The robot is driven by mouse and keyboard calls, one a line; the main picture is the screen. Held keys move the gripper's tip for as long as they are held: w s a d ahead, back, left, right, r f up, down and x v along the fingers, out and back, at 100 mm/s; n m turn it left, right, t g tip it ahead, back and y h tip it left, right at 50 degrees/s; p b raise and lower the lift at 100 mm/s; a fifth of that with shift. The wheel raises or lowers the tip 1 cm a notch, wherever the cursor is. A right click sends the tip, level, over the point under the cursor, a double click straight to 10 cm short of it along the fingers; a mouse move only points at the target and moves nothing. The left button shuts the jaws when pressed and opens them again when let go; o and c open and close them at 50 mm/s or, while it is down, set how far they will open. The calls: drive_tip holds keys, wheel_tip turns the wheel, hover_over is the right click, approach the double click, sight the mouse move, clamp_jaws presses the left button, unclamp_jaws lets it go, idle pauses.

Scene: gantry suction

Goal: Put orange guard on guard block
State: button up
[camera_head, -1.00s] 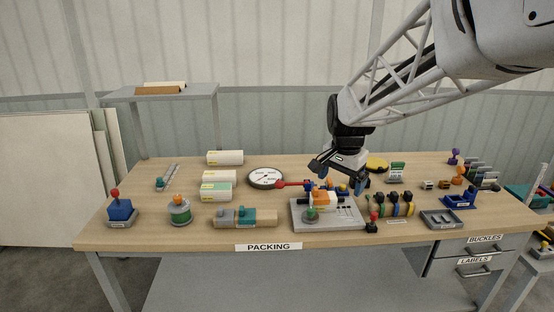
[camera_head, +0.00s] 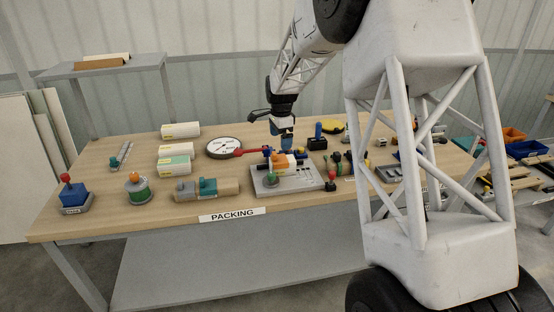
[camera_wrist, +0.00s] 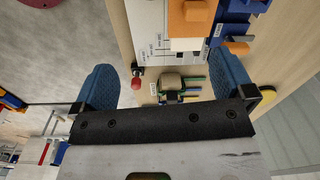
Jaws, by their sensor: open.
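An orange block-like part (camera_wrist: 190,18), probably the orange guard, sits above a white part on the grey fixture plate in the wrist view. The same fixture plate (camera_head: 312,181) shows in the head view with orange parts (camera_head: 284,160) on it. Blue pieces (camera_wrist: 236,25) stand beside the orange part, with a smaller orange piece (camera_wrist: 237,47) near them; I cannot tell which is the guard block. My gripper (camera_head: 284,133) is above the rear of the fixture. Its blue fingers are spread with nothing held between them (camera_wrist: 165,75).
A round gauge (camera_head: 223,147) with a red arm lies left of the fixture. A dark block with a blue post (camera_head: 318,137) stands right behind it. White rolls (camera_head: 180,130) and a teal-grey cylinder part (camera_head: 207,188) are further left. My arm hides much of the table's right side.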

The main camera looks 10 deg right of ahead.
drive_tip(key=m, duration=0.2)
hover_over(279, 159)
wheel_tip(279, 159, down, 5)
drive_tip(key=shift+w+r, duration=0.1)
drive_tip(key=shift+f, duration=1.35)
drive_tip(key=shift+f, duration=0.1)
drive_tip(key=shift+f, duration=2.5)
drive_tip(key=shift+c, duration=0.5)
drive_tip(key=c, duration=0.8)
